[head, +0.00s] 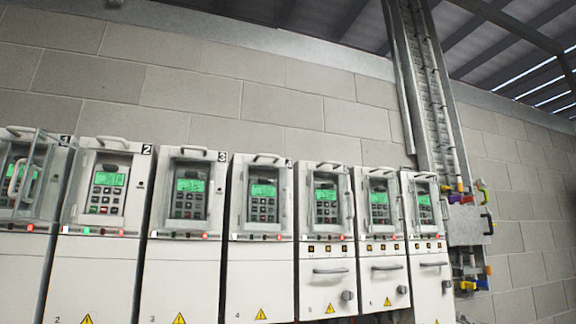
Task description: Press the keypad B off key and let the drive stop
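A row of several white drive cabinets stands along the wall in the head view, each with a keypad with a green lit screen. No letter B is readable, so I cannot tell which keypad is B. Cabinet 2's keypad (107,192), cabinet 3's keypad (188,198) and cabinet 4's keypad (263,200) face me with small keys below the screens. Some keys look red or green; their labels are too small to read. Small indicator lights glow below the keypads, some green, many red. My gripper is not in view.
A clear cover (38,165) stands out in front of the leftmost cabinet. Handles (112,141) project from the cabinets, with knobs (347,295) lower on the right. A grey lockout box (467,224) with coloured tags and a vertical cable tray (432,90) are at right.

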